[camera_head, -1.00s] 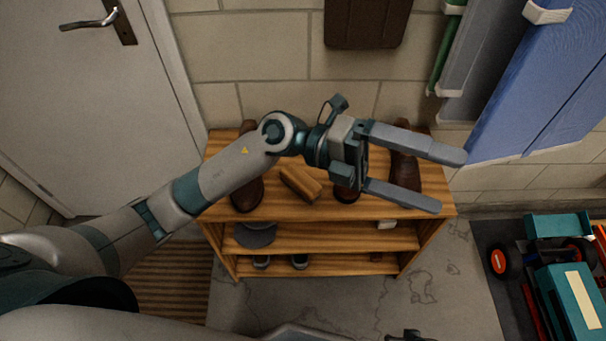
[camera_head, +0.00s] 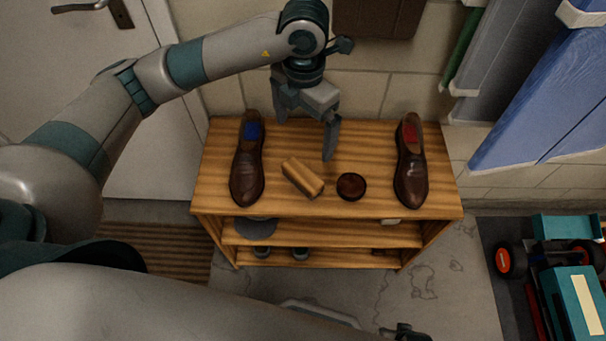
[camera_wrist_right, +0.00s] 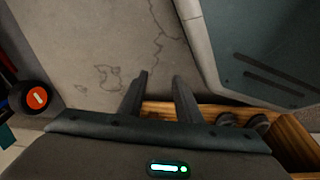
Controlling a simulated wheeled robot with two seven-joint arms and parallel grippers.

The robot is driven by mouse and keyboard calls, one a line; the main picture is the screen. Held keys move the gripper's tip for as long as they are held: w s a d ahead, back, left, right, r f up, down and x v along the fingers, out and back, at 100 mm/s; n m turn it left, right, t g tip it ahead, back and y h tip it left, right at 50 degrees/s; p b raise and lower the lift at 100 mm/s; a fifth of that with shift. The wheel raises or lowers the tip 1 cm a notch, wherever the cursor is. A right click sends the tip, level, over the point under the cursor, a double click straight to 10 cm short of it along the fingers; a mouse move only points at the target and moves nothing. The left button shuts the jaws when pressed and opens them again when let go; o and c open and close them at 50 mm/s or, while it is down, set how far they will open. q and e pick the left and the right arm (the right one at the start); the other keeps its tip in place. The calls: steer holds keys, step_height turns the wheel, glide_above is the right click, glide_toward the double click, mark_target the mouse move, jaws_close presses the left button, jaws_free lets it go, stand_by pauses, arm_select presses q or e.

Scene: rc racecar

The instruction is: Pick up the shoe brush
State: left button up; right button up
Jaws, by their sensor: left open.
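The shoe brush (camera_head: 302,178), a light wooden block, lies at a slant on the top board of the wooden shoe rack (camera_head: 218,178) in the head view. My left gripper (camera_head: 306,138) is open and empty, pointing down above the back of the top board. Its fingers are apart from the brush, which shows in front of them. My right gripper (camera_wrist_right: 160,77) shows in the right wrist view with its fingers apart and nothing between them, over the floor by the rack's lower edge.
A brown shoe (camera_head: 247,165) stands left of the brush and another brown shoe (camera_head: 410,168) at the right. A round dark tin (camera_head: 351,186) sits close to the brush's right. A teal toy car (camera_head: 570,290) is on the floor at right. The wall is behind the rack.

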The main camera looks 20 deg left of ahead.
arm_select(q)
steer(key=p, duration=0.1)
glide_above(304, 173)
step_height(304, 173, down, 11)
steer(key=shift+f, duration=0.65)
arm_select(e)
steer(key=shift+w+a+f+t, duration=0.3)
steer(key=shift+f+t, duration=0.1)
steer(key=shift+s, duration=0.1)
